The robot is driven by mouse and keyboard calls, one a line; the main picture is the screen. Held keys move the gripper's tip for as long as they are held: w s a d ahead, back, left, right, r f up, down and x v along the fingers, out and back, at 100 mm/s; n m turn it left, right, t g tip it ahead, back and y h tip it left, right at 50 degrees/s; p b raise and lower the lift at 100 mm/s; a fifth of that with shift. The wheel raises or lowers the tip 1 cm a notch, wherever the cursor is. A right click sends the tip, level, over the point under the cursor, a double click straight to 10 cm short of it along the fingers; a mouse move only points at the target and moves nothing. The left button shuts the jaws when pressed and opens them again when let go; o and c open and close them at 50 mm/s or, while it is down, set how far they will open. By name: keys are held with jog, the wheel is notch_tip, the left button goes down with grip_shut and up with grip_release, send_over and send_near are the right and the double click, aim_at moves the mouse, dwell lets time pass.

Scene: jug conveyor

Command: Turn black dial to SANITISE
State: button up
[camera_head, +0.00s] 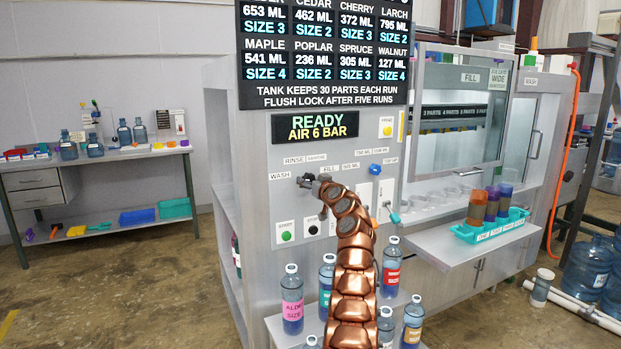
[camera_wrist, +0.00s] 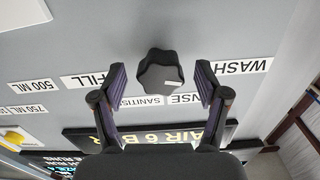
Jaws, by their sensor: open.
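The black dial (camera_wrist: 158,70) shows in the wrist view, lobed, with a white mark at its lower right. The mark points toward the partly hidden RINSE label (camera_wrist: 184,98). The SANITISE label (camera_wrist: 140,101) lies below the dial, FILL (camera_wrist: 90,80) to the left and WASH (camera_wrist: 240,66) to the right; this view is upside down. My gripper (camera_wrist: 161,84) is open, one finger on each side of the dial, with gaps on both sides. In the head view my gripper (camera_head: 312,183) is at the panel and the dial cannot be made out clearly.
A display (camera_head: 315,127) above the dial reads READY, AIR 6 BAR. A green button (camera_head: 286,236) and a black button (camera_head: 313,229) sit below. Bottles, one with a pink label (camera_head: 292,305), stand on a low shelf. A teal tray (camera_head: 490,229) holds tumblers to the right.

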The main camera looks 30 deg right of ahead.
jog(key=shift+w+r, duration=0.1)
jog(key=shift+w, duration=0.2)
jog(key=c, duration=1.2)
